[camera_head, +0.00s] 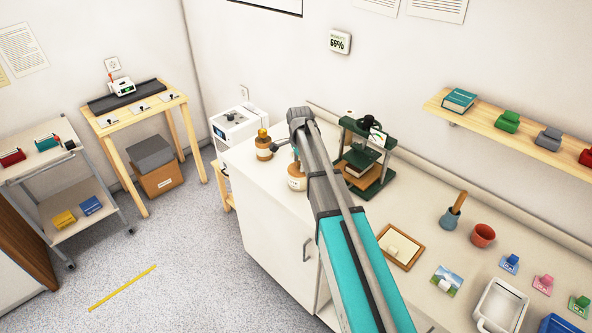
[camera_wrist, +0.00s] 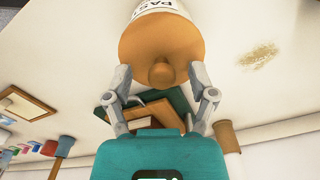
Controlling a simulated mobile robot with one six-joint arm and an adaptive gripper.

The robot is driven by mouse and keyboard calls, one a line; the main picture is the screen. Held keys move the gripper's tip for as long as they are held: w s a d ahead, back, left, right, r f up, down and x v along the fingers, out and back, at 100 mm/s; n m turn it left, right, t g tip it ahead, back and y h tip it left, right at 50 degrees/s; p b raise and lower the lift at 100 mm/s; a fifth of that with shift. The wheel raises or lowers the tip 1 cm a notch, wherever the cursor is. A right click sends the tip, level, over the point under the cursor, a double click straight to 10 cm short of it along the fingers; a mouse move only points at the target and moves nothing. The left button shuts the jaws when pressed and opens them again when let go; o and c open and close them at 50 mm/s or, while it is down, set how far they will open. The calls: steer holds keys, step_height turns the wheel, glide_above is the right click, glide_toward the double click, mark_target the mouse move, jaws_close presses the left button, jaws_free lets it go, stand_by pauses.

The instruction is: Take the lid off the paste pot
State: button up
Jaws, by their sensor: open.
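The paste pot (camera_head: 297,183) stands on the white counter, partly hidden behind my arm in the head view.
A brown jar with a yellow-orange cap (camera_head: 263,146) stands left of the pot. A green press (camera_head: 384,174) stands close on the right. A framed piece (camera_head: 401,246), a blue-grey pot with a wooden handle (camera_head: 450,216) and a red cup (camera_head: 483,235) are farther right.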

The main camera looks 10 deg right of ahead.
jaws_close()
steer(key=shift+r, duration=0.1)
stand_by(0.4)
step_height(320, 180, up, 2)
steer(key=p, duration=0.2)
steer(key=shift+r+p, duration=0.25)
steer(key=shift+p, duration=0.05)
steer(key=s+d+r+p, duration=0.2)
steer(key=s+r+p, duration=0.8)
steer(key=s, duration=0.3)
steer(key=shift+s+d+r, duration=0.2)
steer(key=shift+s+d, duration=0.1)
steer(key=shift+s, duration=0.1)
